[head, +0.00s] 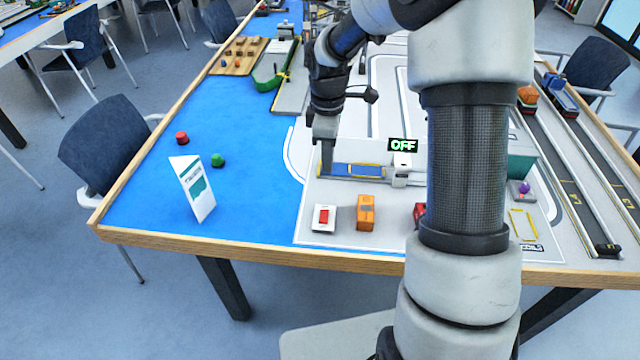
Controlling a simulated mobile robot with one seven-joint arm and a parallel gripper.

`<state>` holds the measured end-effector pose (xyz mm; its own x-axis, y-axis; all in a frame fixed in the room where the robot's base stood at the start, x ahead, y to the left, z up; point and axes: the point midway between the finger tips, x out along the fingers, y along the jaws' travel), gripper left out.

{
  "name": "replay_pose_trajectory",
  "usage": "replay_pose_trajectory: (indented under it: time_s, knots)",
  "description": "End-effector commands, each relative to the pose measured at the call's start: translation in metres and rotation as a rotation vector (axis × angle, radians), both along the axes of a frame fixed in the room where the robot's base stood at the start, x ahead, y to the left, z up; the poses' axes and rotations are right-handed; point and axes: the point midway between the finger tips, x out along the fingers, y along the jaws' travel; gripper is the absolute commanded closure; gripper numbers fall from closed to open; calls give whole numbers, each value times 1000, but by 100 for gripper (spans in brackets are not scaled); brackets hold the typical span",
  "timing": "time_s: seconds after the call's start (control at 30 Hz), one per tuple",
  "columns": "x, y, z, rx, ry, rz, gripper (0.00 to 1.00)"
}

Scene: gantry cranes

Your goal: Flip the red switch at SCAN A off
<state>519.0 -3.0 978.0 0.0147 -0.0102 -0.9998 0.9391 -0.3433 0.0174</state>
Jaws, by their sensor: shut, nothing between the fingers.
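A red switch (323,215) on a white square base sits near the table's front edge, left of an orange block. I cannot read a SCAN A label on it, and its rocker position is too small to tell. A small black sign (403,145) with green letters reads OFF above a white scanner-like post (401,170). My gripper (327,172) points down, shut and empty, at the left end of a short blue conveyor (358,170). It is behind the switch and apart from it. I cannot tell whether its tips touch the conveyor.
An orange block (366,212) stands right of the switch, and a red block (419,213) is partly hidden behind my arm. A white folded card (193,187), a red button-like piece (181,138) and a green one (218,160) stand on the blue area. The blue area's front is clear.

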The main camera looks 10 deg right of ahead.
Motion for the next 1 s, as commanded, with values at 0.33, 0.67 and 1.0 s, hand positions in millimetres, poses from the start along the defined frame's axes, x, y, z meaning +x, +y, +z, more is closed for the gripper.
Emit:
replay_pose_trajectory:
  time_s: [0.33,0.67,1.0]
  knots:
    - [5,1,-15,10,14,39,100]
    - [5,1,-32,9,16,37,100]
    - [4,1,-104,9,18,37,100]
